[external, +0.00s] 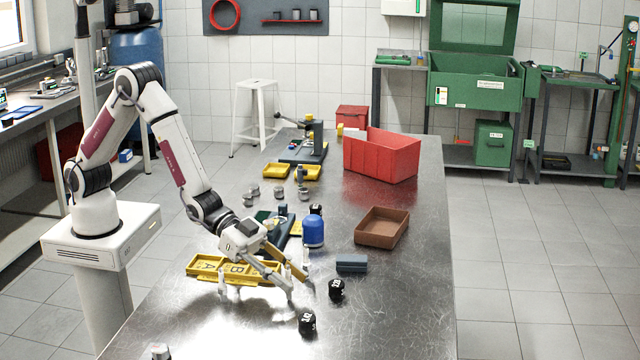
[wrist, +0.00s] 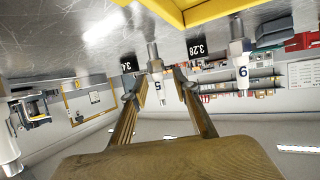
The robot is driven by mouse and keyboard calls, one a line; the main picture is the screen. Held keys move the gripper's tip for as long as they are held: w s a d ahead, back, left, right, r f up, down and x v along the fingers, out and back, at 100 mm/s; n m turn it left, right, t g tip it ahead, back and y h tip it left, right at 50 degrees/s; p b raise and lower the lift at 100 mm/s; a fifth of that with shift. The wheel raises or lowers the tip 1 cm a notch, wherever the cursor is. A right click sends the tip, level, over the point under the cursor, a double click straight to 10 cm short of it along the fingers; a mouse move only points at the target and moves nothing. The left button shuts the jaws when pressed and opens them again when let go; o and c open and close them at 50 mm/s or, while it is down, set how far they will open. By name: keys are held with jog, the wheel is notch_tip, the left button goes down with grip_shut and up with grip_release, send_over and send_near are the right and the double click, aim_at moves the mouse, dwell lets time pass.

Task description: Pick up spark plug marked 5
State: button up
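The spark plug marked 5 (wrist: 157,88) is white with a grey metal end. In the wrist view it appears between the two fingers of my gripper (wrist: 160,73), with narrow gaps on both sides. My gripper (external: 294,279) is open and low over the table in the external view. A white plug (external: 290,289) shows at its fingertips there, but its number is not readable. The spark plug marked 6 (wrist: 241,68) stands to the right in the wrist view, outside the fingers. Whether the fingers touch plug 5 cannot be told.
A blue bottle (external: 313,232), a brown tray (external: 382,228) and a red bin (external: 382,157) stand farther back. The table's right front is clear.

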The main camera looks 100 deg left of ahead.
dwell(0.3)
grip_shut()
jog(key=shift+r, duration=5)
